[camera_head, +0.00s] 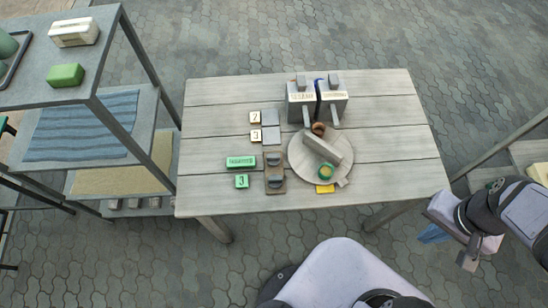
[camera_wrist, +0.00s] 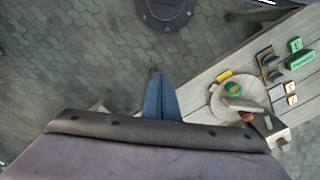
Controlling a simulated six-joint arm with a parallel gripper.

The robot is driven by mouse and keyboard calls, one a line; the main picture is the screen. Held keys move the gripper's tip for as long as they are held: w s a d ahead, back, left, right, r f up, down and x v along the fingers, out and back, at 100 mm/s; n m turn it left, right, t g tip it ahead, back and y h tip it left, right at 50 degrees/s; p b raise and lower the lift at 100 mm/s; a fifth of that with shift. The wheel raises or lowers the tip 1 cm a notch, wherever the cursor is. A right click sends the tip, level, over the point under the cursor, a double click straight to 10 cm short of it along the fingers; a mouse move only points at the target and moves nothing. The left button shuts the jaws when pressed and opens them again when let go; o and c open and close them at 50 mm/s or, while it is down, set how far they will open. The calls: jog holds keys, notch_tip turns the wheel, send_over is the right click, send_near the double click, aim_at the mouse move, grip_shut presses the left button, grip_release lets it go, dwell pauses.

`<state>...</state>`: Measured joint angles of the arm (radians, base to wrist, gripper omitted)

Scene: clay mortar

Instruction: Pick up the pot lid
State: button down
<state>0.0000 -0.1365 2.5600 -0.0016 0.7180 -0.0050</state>
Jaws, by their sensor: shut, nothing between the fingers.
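No thing is plainly a pot lid; I cannot tell which piece it is. A round grey board (camera_head: 299,153) lies on the table, also visible in the wrist view (camera_wrist: 217,102). On it are a small green-topped round piece (camera_head: 326,171), a long grey block (camera_head: 322,148) and a small brown round piece (camera_head: 319,128). The green-topped piece also shows in the wrist view (camera_wrist: 234,87). My gripper (camera_head: 433,235) is off the table's right front corner, over the paving. Its blue fingers (camera_wrist: 158,98) are shut and empty, apart from everything.
The wooden table (camera_head: 390,130) is clear at its right and far left. Two grey boxes with labels (camera_head: 302,98) stand at the back. A shelf (camera_head: 85,95) stands at left.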

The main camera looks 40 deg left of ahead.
jog(key=c, duration=1.1)
grip_release()
jog(key=s+a+f+n+g+h+b, duration=0.1)
jog(key=s+a+f+n+b, duration=0.15)
jog(key=a+f, duration=0.2)
jog(key=s+a+f+n+g+h+b, duration=0.1)
jog(key=s+a+f+n, duration=0.25)
jog(key=a, duration=0.25)
jog(key=a+f+n+b, duration=0.1)
jog(key=a+f, duration=0.3)
jog(key=a, duration=0.4)
jog(key=a+f+n+t+b, duration=0.1)
jog(key=a+f+n, duration=0.2)
jog(key=a, duration=0.5)
jog(key=w+a+f+n, duration=0.1)
jog(key=a+f+n, duration=0.1)
jog(key=a+f, duration=0.3)
jog(key=shift+a+f+t+b, duration=0.15)
jog(key=shift+a+t+b, duration=0.25)
jog(key=shift+a, duration=1.35)
jog(key=shift+w+a+r+m+t+y, duration=0.25)
jog(key=shift+w+a+r+m+y, duration=0.45)
jog(key=shift+a, duration=1)
jog(key=shift+w+a+r+m+t+y, duration=0.3)
jog(key=shift+w+a+r, duration=0.7)
jog(key=shift+a, duration=0.75)
jog(key=shift+w+a+r+m+t+y, duration=0.15)
jog(key=shift+w+a+r+m+y, duration=0.4)
jog(key=shift+w+a, duration=0.85)
